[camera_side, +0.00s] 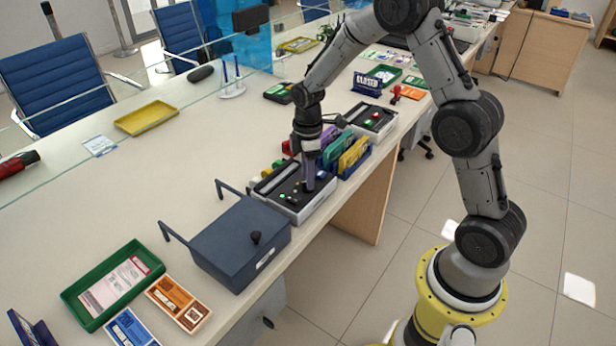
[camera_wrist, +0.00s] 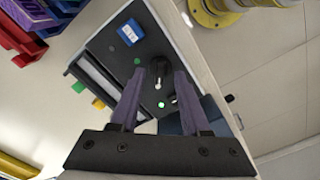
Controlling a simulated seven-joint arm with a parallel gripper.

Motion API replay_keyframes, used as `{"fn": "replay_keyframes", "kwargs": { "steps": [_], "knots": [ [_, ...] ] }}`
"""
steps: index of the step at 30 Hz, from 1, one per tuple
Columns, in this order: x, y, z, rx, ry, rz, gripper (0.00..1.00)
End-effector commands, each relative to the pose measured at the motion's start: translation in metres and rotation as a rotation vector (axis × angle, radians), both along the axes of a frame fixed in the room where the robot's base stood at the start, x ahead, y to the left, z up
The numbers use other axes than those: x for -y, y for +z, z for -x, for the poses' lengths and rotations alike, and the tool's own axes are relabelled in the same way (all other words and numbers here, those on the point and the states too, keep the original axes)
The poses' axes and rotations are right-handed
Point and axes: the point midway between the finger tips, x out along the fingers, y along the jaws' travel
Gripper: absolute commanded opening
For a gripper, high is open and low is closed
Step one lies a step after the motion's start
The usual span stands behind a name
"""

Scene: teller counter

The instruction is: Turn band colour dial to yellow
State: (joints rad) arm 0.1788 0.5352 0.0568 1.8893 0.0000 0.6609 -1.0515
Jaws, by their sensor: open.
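The band machine (camera_side: 268,185) is a low grey box with a black top, at the counter's front edge. In the wrist view its black panel (camera_wrist: 118,47) bears a blue label, small green marks and a lit green lamp (camera_wrist: 161,104). The dark dial (camera_wrist: 158,72) has a pale pointer stripe. My gripper (camera_wrist: 159,76) is open, with one purple finger on each side of the dial; I cannot tell whether they touch it. In the side view my gripper (camera_side: 309,182) points down over the machine's right part and hides the dial. The yellow mark is not clear to me.
A dark blue box (camera_side: 240,243) with a knob and raised arms stands in front of the machine. A rack of coloured folders (camera_side: 352,155) stands close behind it. A green tray (camera_side: 112,285) lies at the near left.

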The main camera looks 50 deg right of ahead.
Motion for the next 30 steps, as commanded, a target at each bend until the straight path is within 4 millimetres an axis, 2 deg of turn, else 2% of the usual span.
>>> {"fn": "replay_keyframes", "kwargs": {
  "steps": [5,13,14,21,30],
  "knots": [
    [0.0,-0.0104,0.0004,0.0,0.0,0.0,0.46],
    [0.0,-0.0114,0.0001,0.001,0.0,0.001,0.46],
    [0.0,-0.0114,0.0001,0.001,0.0,0.001,0.43],
    [-0.0001,-0.0111,0.0001,0.001,0.0,0.001,0.0],
    [-0.0001,-0.0108,0.0001,0.001,-0.001,0.001,0.0]
  ]
}}
